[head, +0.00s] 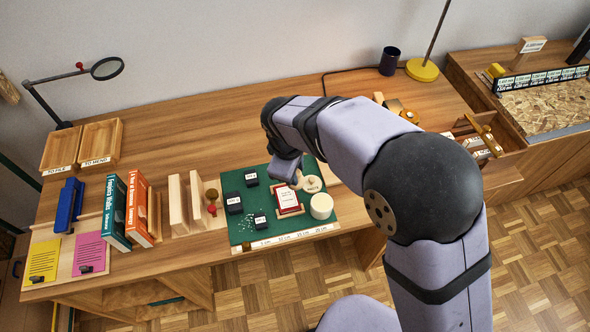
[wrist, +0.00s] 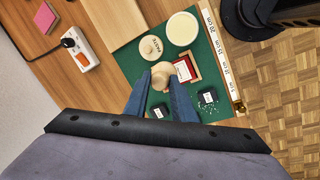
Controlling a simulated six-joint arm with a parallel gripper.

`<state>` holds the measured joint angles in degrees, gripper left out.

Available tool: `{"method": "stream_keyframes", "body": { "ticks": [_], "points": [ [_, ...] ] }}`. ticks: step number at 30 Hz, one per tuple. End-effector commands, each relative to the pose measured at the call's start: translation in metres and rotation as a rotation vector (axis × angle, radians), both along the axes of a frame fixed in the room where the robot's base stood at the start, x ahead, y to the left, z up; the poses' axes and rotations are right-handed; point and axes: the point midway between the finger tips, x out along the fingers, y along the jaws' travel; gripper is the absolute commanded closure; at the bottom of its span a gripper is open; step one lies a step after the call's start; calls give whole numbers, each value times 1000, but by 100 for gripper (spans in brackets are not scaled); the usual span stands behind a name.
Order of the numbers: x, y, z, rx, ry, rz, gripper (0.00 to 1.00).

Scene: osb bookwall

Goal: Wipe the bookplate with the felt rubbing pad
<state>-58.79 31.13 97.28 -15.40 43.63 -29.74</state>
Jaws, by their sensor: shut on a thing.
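The bookplate (head: 287,198) is a white card with a red border in a reddish-brown tray on the green mat (head: 244,185). My gripper (wrist: 161,80) is shut on the pale wooden felt rubbing pad (wrist: 161,69), which has a rounded knob. In the head view my gripper (head: 287,172) is just behind the bookplate, with the pad (head: 297,181) beneath it, partly hidden. The felt underside is not visible, and I cannot tell whether it touches the bookplate.
A round paste lid (head: 312,184) and a cream pot (head: 321,206) stand right of the bookplate. Small black blocks (head: 234,203) lie to its left. A ruler strip (head: 290,237) edges the mat in front. Wooden bookends (head: 178,205) and books (head: 138,210) stand farther left.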

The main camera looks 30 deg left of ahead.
Motion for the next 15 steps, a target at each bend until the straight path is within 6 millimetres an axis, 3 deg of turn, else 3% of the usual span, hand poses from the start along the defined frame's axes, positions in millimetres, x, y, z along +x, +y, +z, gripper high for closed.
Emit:
{"method": "stream_keyframes", "body": {
  "ticks": [5, 15],
  "points": [
    [0, 0, 17, 0, 0, 0, 95],
    [0, 0, 18, 1, -1, 0, 95]
  ]
}}
